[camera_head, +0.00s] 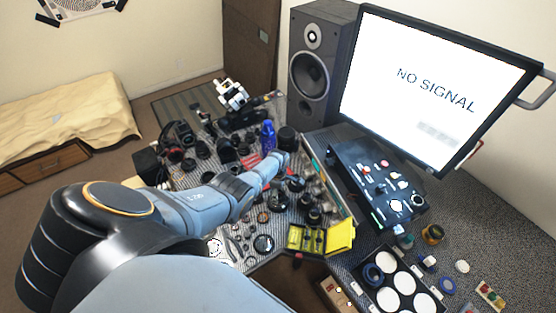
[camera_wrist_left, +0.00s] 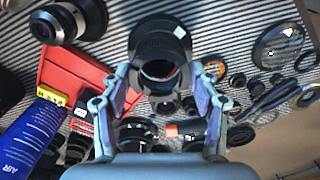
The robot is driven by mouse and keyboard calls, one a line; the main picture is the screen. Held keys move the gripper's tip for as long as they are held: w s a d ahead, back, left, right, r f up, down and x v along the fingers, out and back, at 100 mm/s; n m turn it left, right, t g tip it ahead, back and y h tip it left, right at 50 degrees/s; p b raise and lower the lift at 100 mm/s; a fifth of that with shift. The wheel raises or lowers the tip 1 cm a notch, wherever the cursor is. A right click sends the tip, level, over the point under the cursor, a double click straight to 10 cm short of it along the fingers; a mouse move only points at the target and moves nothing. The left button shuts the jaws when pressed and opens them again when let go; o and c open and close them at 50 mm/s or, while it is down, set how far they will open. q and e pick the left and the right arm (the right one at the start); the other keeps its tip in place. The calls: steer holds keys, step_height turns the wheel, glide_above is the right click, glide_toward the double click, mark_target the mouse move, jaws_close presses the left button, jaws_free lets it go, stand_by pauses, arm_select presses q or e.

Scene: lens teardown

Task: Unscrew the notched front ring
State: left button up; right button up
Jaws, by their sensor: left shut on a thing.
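A black lens (camera_wrist_left: 160,42) with a small white label patch is at the top centre of the left wrist view. Its front end, with a dark reddish opening (camera_wrist_left: 158,70), faces the camera. My left gripper (camera_wrist_left: 160,78) is shut on the lens, with one blue-grey finger on each side of its front end. The notches of the front ring cannot be made out. In the head view my left arm reaches across the crowded table, and its wrist largely hides the lens and the fingers. My right gripper is in neither view.
In the head view, a yellow case (camera_head: 340,236), monitor (camera_head: 440,90) and speaker (camera_head: 318,70) stand around. Little table space is free.

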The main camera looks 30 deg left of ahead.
arm_select(q)
steer(key=shift+r, duration=0.25)
step_height(320, 180, up, 2)
steer(key=shift+r, duration=0.75)
